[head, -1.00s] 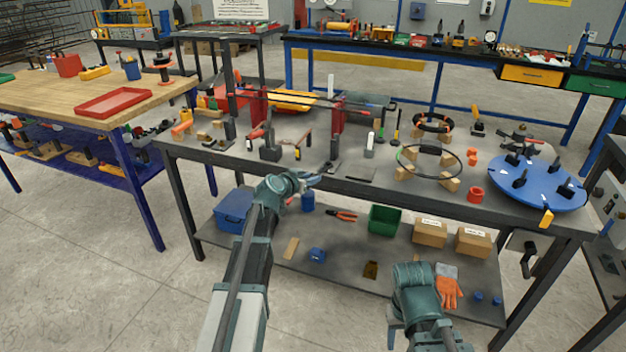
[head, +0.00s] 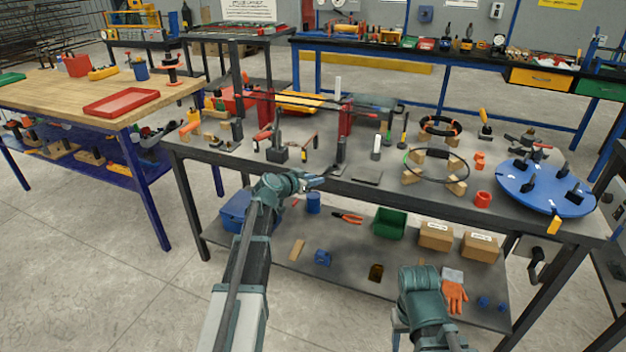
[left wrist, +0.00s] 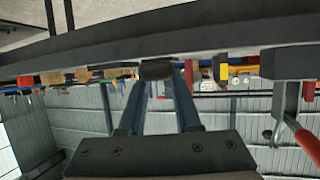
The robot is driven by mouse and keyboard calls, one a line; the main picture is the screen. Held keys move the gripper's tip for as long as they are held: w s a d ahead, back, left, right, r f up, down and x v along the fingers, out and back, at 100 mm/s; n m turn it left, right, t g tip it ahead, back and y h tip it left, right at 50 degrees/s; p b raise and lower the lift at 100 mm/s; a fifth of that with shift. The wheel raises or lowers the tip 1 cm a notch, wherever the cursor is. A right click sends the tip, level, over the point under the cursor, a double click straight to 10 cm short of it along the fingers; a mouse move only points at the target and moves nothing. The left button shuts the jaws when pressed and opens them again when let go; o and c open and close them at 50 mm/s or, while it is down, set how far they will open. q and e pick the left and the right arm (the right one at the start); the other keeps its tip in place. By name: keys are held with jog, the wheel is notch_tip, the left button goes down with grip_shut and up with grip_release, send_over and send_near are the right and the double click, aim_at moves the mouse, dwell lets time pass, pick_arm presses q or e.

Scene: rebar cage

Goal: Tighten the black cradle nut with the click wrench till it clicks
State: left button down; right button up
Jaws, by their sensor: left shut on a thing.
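My left gripper (head: 318,183) is at the front edge of the grey workbench (head: 370,192), in front of a black upright post (head: 340,152). In the left wrist view its two fingers (left wrist: 157,82) are shut on a dark, block-like piece (left wrist: 156,70); what it is part of cannot be told. A red-handled tool (head: 263,140) stands by a black block on the bench; a red handle also shows at the right of the left wrist view (left wrist: 303,138). I cannot pick out the cradle nut for certain. My right arm shows at lower right, its gripper out of sight.
On the bench to the right are a black hoop (head: 409,165) on wooden blocks, a red cup (head: 483,199) and a blue disc (head: 540,200) with black fixtures. The lower shelf holds a green bin (head: 389,224) and cardboard boxes (head: 435,236). The floor at left is clear.

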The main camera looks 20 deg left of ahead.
pick_arm(q)
jog(key=shift+r, duration=0.1)
jog(key=shift+r+p, duration=2.5)
jog(key=shift+p, duration=0.1)
notch_tip(320, 180, up, 13)
jog(key=p, duration=1.2)
jog(key=shift+p, duration=0.4)
jog(key=shift+f, duration=0.15)
